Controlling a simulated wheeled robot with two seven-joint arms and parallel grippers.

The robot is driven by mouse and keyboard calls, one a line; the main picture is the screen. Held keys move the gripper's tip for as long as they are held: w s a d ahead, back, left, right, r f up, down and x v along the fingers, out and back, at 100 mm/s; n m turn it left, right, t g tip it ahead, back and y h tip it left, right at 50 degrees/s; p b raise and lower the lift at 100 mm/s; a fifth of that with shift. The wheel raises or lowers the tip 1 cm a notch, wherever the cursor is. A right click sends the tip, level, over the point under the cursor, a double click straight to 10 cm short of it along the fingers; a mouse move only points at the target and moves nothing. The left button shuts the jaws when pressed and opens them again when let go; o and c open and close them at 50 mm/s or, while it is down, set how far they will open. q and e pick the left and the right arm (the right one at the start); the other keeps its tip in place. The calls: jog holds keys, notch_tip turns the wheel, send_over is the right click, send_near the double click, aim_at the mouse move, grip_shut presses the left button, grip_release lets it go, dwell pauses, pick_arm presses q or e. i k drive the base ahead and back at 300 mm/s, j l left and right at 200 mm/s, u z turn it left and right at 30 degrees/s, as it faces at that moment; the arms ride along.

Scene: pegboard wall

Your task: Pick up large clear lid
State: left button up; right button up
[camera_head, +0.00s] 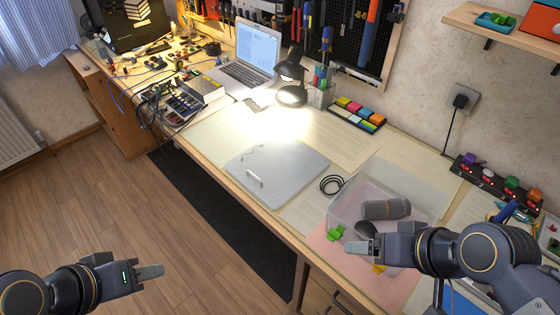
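The large clear lid (290,181) looks like a pale, see-through, rounded square panel lying flat on the desk near its front edge. A small light handle (254,178) stands on its left part. My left gripper (158,271) is over the floor in front of the desk, well apart from the lid. Its fingers show edge-on, so their opening is unclear. My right gripper (352,246) is over the front right of the desk, right of the lid and apart from it. Its fingers overlap in this view.
A clear box (345,203) with a dark grey cylinder (386,209) stands right of the lid. Green pieces (336,232) lie by my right gripper. A black cable coil (331,185), lamp (290,78) and laptop (252,55) are on the desk.

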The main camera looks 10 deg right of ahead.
aim_at(279, 167)
jog(key=z, duration=0.5)
jog(key=i+j+z, duration=0.1)
jog(key=j+z, duration=0.25)
jog(key=i+j+z, duration=0.1)
jog(key=j+z, duration=0.6)
jog(key=i+l, duration=0.05)
